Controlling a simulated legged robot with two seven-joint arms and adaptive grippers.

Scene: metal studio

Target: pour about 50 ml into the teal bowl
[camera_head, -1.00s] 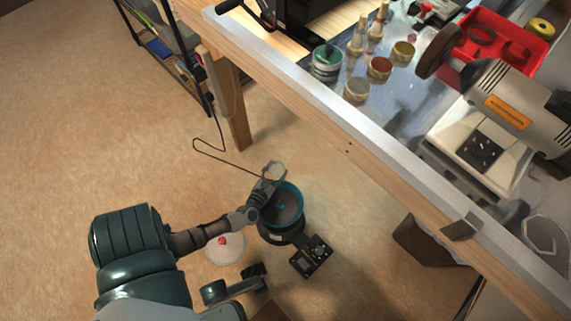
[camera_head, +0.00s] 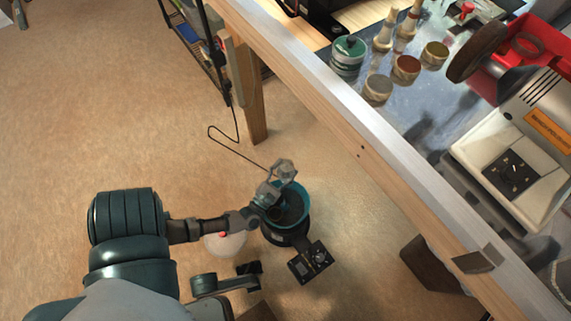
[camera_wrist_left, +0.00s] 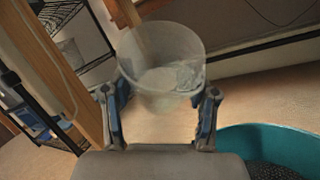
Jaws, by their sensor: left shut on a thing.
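The teal bowl (camera_head: 303,218) sits low beside the bench on a dark round base. Its inside looks dark, and I cannot make out any liquid level. It also shows at the lower right of the left wrist view (camera_wrist_left: 234,138). My left gripper (camera_head: 268,193) is shut on a clear cup (camera_head: 285,169), above the bowl's upper left rim. In the left wrist view the gripper's fingers (camera_wrist_left: 160,112) press the cup (camera_wrist_left: 160,50) from both sides. The cup's lower part looks pale; I cannot tell how much it holds.
A dark box with a dial (camera_head: 310,262) adjoins the bowl's base. A pale round thing with a red top (camera_head: 226,244) lies partly under my left arm. The wooden bench (camera_head: 362,150) runs along the right, carrying jars and a grinder. Open floor lies left.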

